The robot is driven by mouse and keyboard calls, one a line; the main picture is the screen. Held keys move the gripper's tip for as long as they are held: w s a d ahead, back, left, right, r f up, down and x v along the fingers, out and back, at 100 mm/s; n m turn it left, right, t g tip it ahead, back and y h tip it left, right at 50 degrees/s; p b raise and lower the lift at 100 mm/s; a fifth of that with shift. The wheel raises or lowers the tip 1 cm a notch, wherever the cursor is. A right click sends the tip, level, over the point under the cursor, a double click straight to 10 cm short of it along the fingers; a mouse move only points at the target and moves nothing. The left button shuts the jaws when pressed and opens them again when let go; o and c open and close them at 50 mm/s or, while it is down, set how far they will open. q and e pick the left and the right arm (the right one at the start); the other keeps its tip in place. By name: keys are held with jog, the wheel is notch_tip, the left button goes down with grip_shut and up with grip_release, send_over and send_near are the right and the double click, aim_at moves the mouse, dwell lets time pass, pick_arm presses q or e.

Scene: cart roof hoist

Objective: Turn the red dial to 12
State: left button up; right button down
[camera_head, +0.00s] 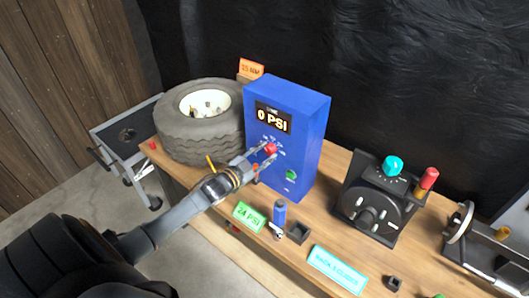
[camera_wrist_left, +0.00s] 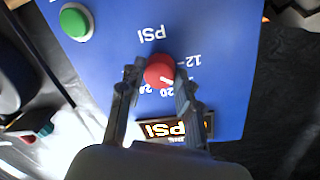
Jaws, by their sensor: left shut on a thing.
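The red dial (camera_head: 270,148) is on the front face of the blue box (camera_head: 307,125), below a display that reads 0 PSI. My left gripper (camera_head: 262,157) reaches in from the left and is shut on the dial. In the left wrist view the red dial (camera_wrist_left: 159,71) sits between the two fingertips (camera_wrist_left: 157,80), with a white pointer mark on it. Printed numbers 12, 20 and 24 show around it, upside down in this view. Fingers hide part of the scale. My right gripper is not in view.
A green button (camera_head: 291,174) is on the box, right of the dial. A tire (camera_head: 190,148) lies left of the box. A 24 PSI card (camera_head: 248,216), a blue cylinder (camera_head: 280,212) and a black device with a teal knob (camera_head: 393,166) are on the wooden bench.

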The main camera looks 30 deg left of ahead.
pick_arm(q)
jog(key=n, duration=0.3)
jog(key=shift+n, duration=0.3)
jog(key=shift+f+n+t, duration=0.1)
jog(key=shift+n+t, duration=0.2)
jog(key=shift+n, duration=1.6)
jog(key=o, duration=1.2)
jog(key=shift+c, duration=0.2)
jog(key=shift+s, duration=0.15)
jog(key=s+a, duration=0.2)
jog(key=s, duration=0.9)
jog(key=shift+s, duration=0.3)
jog(key=shift+f, duration=0.15)
